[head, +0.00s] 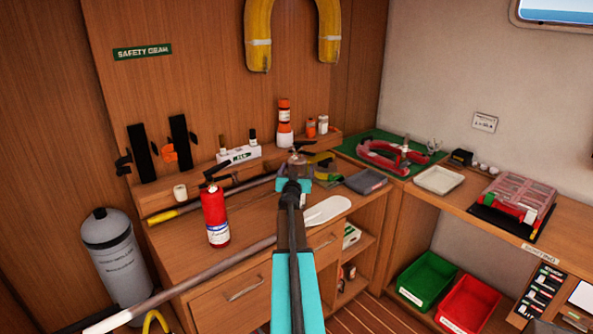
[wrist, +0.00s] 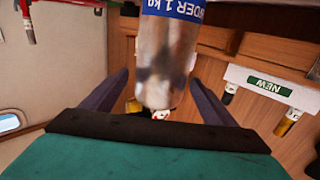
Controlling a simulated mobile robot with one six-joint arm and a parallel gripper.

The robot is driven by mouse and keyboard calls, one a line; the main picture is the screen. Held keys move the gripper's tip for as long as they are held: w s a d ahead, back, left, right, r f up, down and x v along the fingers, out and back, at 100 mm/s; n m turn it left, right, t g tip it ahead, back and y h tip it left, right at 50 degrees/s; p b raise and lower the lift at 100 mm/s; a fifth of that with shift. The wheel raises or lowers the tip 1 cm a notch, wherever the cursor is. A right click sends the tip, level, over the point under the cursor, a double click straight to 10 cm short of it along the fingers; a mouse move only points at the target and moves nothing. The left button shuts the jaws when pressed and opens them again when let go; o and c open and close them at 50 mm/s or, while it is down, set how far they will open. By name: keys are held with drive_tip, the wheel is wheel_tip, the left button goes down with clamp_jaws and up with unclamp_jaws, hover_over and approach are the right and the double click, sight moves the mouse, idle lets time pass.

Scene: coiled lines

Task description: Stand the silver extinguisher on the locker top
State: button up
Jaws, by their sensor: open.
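The silver extinguisher (wrist: 165,60), with a blue label, shows in the wrist view between the two fingers of my gripper (wrist: 160,98). The fingers are open, with a narrow gap at the left of the cylinder; contact on the right is unclear. Its rounded end is nearest my palm. In the head view my gripper (head: 294,172) is over the wooden locker top (head: 180,248), and my arm hides most of the extinguisher; a dark lever shows just above the gripper. I cannot tell whether the extinguisher touches the locker top.
A red extinguisher (head: 215,215) stands upright to the left. Long poles (head: 215,262) lie across the locker top. A white box (head: 239,154) and an orange-and-white bottle (head: 285,122) stand behind. A grey tank (head: 114,255) stands at left; green and red bins (head: 427,278) sit lower right.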

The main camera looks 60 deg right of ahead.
drive_tip(key=shift+s+a, duration=0.1)
drive_tip(key=v, duration=1.1)
drive_tip(key=shift+a+b, duration=0.3)
drive_tip(key=shift+b, duration=0.1)
drive_tip(key=shift+s, duration=0.1)
idle(0.7)
